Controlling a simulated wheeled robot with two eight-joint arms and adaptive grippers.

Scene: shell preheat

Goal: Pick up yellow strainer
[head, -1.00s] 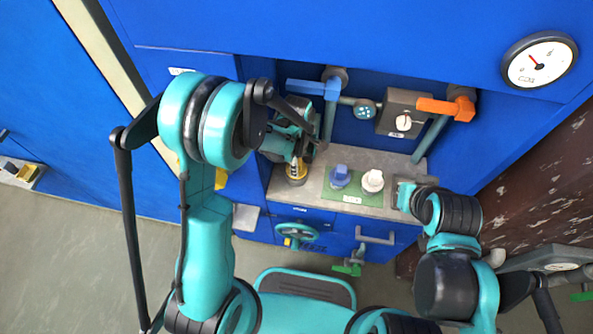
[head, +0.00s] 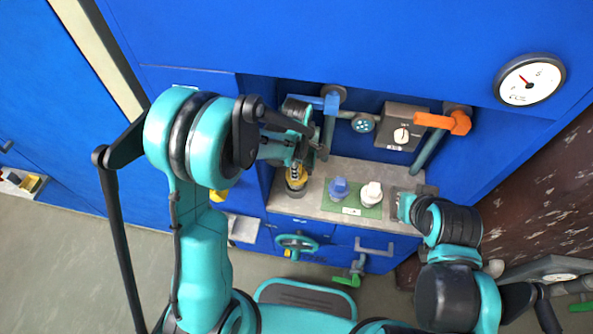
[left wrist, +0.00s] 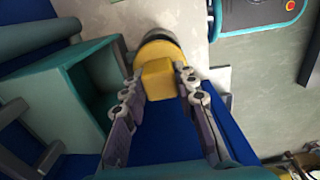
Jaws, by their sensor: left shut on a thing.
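The yellow strainer (head: 296,178), with dark parts, is at the left end of the grey counter in the head view. Its top is partly covered by my left gripper (head: 302,160). In the left wrist view, the strainer shows as a yellow block on a rounded yellow body with a dark rim (left wrist: 158,78). My left gripper (left wrist: 160,88) is shut on the block, one finger on each side. Whether the strainer's bottom touches the counter is hard to tell. My right gripper (head: 404,206) is at the counter's right end, its fingers too small to read.
A blue knob (head: 338,187) and a white knob (head: 371,193) stand on a green mat (head: 352,207). Behind are pipes with a blue handle (head: 328,103) and an orange handle (head: 440,121), and a grey switch box (head: 402,125). A green handwheel (head: 296,243) is below the counter.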

